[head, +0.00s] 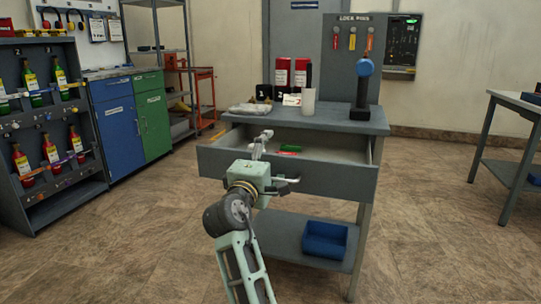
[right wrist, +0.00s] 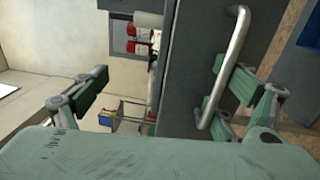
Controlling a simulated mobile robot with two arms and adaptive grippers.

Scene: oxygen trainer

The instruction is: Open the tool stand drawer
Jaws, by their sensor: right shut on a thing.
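The grey tool stand (head: 340,119) is in the middle of the head view. Its drawer (head: 335,178) is pulled out toward me, with its inside showing from above. My right gripper (head: 271,165) is at the drawer front, one finger standing above the front's upper edge. In the right wrist view the drawer's metal bar handle (right wrist: 236,50) runs along the dark drawer front, beside the right-hand finger of my right gripper (right wrist: 165,90). My left gripper is not in view.
A green item (head: 290,148) lies in the drawer. Red cylinders, a white cup (head: 308,101) and a blue-topped post (head: 362,90) stand on top. A blue bin (head: 325,240) sits on the lower shelf. Open floor surrounds the stand; a bottle rack (head: 60,195) is at left.

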